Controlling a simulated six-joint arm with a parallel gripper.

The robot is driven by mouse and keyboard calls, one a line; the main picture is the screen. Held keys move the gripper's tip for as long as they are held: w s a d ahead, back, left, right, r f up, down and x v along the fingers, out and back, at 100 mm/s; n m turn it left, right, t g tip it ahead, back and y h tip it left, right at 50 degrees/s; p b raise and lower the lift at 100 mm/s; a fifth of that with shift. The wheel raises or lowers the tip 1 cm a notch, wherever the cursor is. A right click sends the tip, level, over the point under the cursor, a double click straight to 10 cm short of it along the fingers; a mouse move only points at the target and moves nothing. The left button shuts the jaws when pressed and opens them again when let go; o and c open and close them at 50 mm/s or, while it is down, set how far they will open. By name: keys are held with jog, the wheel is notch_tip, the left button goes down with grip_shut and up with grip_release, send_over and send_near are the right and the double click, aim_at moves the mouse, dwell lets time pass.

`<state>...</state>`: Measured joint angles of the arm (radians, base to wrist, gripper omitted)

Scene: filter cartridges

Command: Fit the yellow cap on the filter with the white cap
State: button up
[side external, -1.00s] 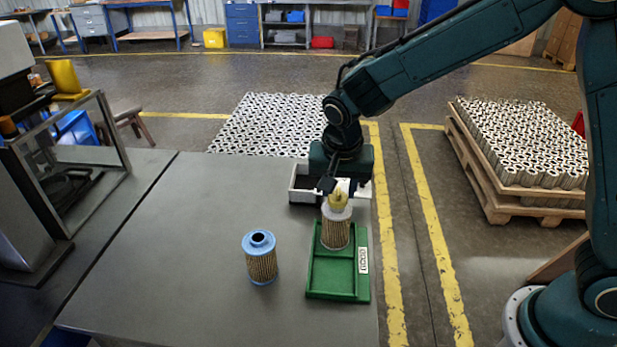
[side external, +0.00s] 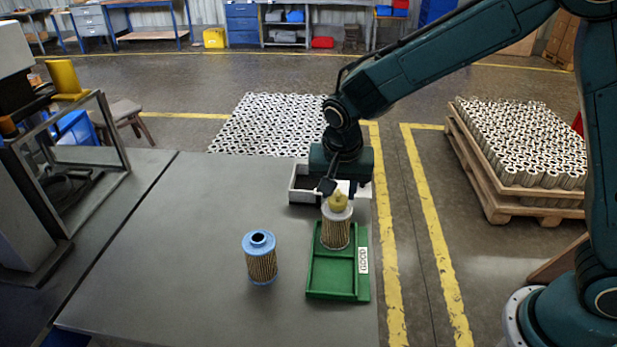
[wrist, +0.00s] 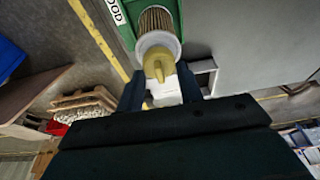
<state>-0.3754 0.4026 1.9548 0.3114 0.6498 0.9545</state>
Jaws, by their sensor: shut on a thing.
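The filter with the white cap (side external: 335,231) stands upright in the far part of the green tray (side external: 331,296). It also shows in the wrist view (wrist: 157,25). The yellow cap (side external: 338,200) sits at the top of that filter, over the white end; in the wrist view the yellow cap (wrist: 159,63) covers the middle of the white ring. Whether it is fully seated I cannot tell. My gripper (side external: 335,190) is shut on the yellow cap from above and behind, with a finger on each side in the wrist view.
A filter with blue ends (side external: 261,259) stands on the grey table (side external: 170,250) left of the tray. A white bin (side external: 299,184) sits behind the tray, close to my gripper. The table's left part is clear.

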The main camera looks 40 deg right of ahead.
jog(key=shift+f, duration=0.35)
dwell(0.4)
jog(key=o, duration=1.3)
jog(key=shift+r, duration=0.4)
jog(key=shift+r, duration=0.35)
jog(key=shift+r, duration=0.45)
jog(key=shift+r, duration=3.1)
